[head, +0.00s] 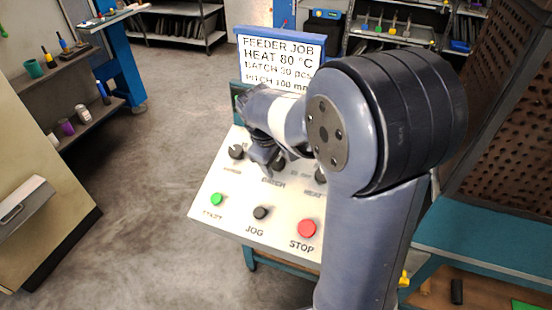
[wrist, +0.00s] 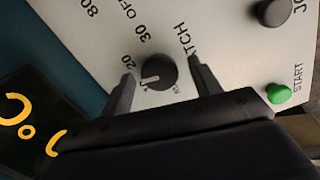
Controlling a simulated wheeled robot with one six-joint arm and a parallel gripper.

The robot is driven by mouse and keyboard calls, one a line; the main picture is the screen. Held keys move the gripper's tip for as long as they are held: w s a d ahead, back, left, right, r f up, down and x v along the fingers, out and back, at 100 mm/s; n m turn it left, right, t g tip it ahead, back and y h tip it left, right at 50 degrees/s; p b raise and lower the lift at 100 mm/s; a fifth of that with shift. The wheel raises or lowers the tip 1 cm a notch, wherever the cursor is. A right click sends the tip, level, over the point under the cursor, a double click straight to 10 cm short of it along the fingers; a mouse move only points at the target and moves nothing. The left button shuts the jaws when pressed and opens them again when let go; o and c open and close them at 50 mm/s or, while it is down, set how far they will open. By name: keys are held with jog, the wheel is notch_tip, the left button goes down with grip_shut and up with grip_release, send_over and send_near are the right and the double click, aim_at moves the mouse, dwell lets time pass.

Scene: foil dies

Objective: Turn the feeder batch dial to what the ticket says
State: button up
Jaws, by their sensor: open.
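The feeder batch dial (wrist: 157,72) is a round black knob with a white pointer line. A "30" is printed above the "20". My gripper (wrist: 163,88) is open, one finger on each side of the dial; contact is not clear. In the head view my gripper (head: 262,163) is over the panel and partly hides the batch dial (head: 280,163). The ticket (head: 278,66) reads heat 80 °C, batch 30 pcs, pitch 100 mm.
The sloped panel (head: 205,205) also carries a left dial (head: 236,152), a heat dial (head: 320,175), a green start button (head: 217,199), a black jog knob (head: 261,212) and a red stop button (head: 307,228). Open floor lies to the left.

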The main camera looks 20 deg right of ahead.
jog(key=c, duration=1)
jog(key=shift+m, duration=0.4)
jog(key=m, duration=0.2)
jog(key=shift+m+b, duration=0.35)
jog(key=shift+m, duration=0.05)
jog(key=m, duration=0.4)
jog(key=shift+m+y+b, duration=0.3)
jog(key=shift+b, duration=0.1)
jog(key=m, duration=0.3)
jog(key=shift+b, duration=0.35)
jog(key=shift+d+m+y+b, duration=0.1)
jog(key=shift+m+y+b, duration=0.25)
jog(key=shift+m, duration=1.65)
